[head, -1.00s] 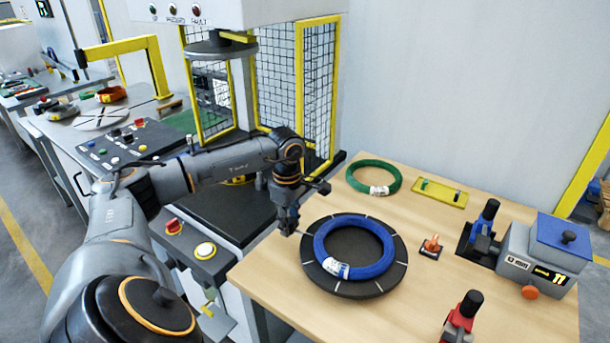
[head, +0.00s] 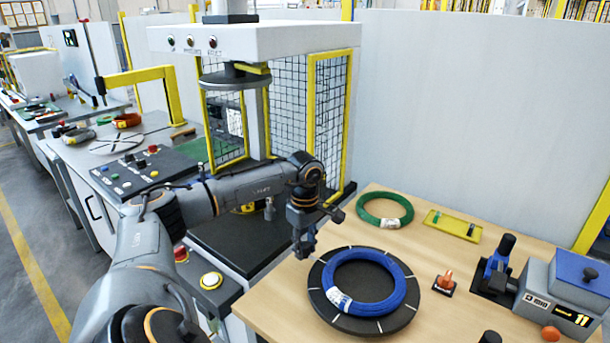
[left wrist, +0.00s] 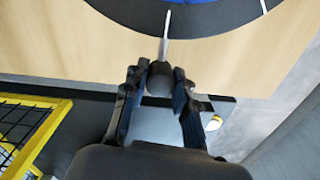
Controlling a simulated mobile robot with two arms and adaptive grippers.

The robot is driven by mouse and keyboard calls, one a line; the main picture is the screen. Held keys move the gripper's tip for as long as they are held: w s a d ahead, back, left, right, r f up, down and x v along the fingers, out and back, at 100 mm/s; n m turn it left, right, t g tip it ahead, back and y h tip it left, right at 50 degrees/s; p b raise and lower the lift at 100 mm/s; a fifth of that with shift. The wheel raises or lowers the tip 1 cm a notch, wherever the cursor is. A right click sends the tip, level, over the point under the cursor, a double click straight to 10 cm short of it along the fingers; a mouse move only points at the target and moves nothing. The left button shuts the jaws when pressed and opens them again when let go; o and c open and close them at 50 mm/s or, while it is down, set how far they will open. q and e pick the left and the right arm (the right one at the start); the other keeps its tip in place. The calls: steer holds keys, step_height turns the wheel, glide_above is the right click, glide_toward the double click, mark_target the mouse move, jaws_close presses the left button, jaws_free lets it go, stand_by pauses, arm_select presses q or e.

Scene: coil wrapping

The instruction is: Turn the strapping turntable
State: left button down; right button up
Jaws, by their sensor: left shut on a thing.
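The strapping turntable (head: 327,309) is a dark round disc with white marks on the wooden table. A blue coil (head: 405,289) with a white label lies flat on it. My left gripper (head: 304,250) is at the turntable's left edge. In the left wrist view my left gripper (left wrist: 157,95) is shut on a dark rounded knob (left wrist: 160,80). A thin pale rod (left wrist: 166,36) runs from the knob towards the disc, whose edge shows at the top (left wrist: 210,22). In the head view the gripper hides the knob. My right gripper is not in view.
A green coil (head: 385,220) and a yellow tray (head: 452,226) lie behind the turntable. An orange-handled item (head: 445,282) and a grey-blue strapping device (head: 560,290) stand to the right. A caged press (head: 330,110) and control panel stand behind my left arm.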

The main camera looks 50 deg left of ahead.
arm_select(q)
steer(key=shift+w+r, duration=0.1)
steer(key=shift+r, duration=0.05)
steer(key=c, duration=1.3)
jaws_free()
steer(key=shift+o, duration=1.3)
steer(key=shift+w, duration=0.1)
step_height(320, 180, up, 12)
